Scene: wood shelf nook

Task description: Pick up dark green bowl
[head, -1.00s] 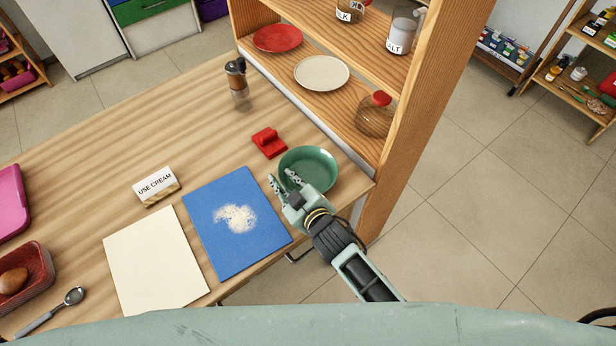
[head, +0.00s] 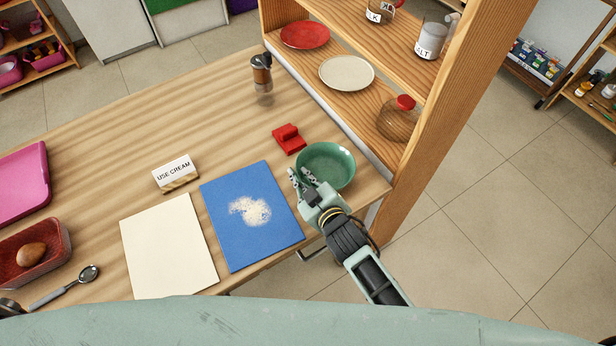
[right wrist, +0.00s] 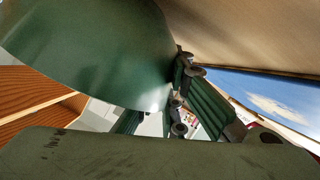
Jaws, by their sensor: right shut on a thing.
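The dark green bowl (head: 330,160) is at the right end of the wooden table, beside the shelf. It also fills the upper left of the right wrist view (right wrist: 95,55). My right gripper (head: 301,176) comes in from the lower right and is shut on the bowl's near-left rim. In the right wrist view its ribbed fingers (right wrist: 178,105) are at the bowl's edge. I cannot tell whether the bowl is clear of the table.
A red object (head: 289,139) sits just left of the bowl. A blue board (head: 240,240) with white powder and a cream board (head: 165,250) lie further left. The wooden shelf post (head: 440,130) stands close on the right. A pepper mill (head: 262,80) stands behind.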

